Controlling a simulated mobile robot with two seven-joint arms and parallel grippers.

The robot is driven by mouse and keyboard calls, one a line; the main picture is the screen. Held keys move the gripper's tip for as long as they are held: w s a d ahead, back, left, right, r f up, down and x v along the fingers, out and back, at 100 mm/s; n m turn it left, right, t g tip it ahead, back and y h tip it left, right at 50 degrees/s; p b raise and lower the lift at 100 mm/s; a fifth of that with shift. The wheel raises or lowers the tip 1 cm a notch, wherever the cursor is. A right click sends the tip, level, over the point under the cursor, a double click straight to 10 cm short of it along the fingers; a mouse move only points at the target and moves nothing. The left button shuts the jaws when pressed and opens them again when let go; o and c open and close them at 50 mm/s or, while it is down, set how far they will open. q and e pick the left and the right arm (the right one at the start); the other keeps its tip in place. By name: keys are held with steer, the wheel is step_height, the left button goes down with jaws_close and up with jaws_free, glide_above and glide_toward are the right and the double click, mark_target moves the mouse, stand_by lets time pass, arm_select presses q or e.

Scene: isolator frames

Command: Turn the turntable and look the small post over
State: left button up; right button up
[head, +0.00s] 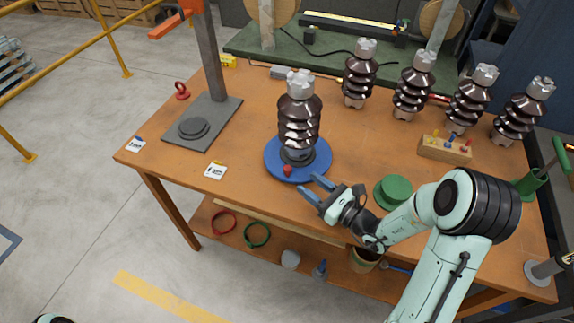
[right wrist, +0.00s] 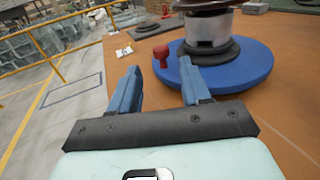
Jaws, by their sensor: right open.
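The blue turntable (head: 318,165) sits near the front edge of the orange-brown table. A brown ribbed post with a grey top (head: 300,115) stands upright on it. A small red knob (head: 287,170) is at the turntable's front rim. My right gripper (head: 313,187) is open and empty, just in front of the turntable, its fingers pointing at it. In the right wrist view the turntable (right wrist: 240,72) and red knob (right wrist: 160,55) show just beyond the open fingers (right wrist: 162,85), with the knob between them in the picture. Whether a finger touches the rim I cannot tell. My left gripper is not in view.
Several similar brown posts (head: 413,90) stand at the back right. A grey stand (head: 205,120) with a tall column is at the left. A green disc (head: 393,190) and a wooden block with pegs (head: 445,150) are at the right. White labels (head: 215,170) lie along the front left.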

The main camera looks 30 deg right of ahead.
mark_target(291, 170)
steer(key=x, duration=0.9)
steer(key=shift+f+p, duration=0.1)
steer(key=shift+p, duration=0.3)
jaws_close()
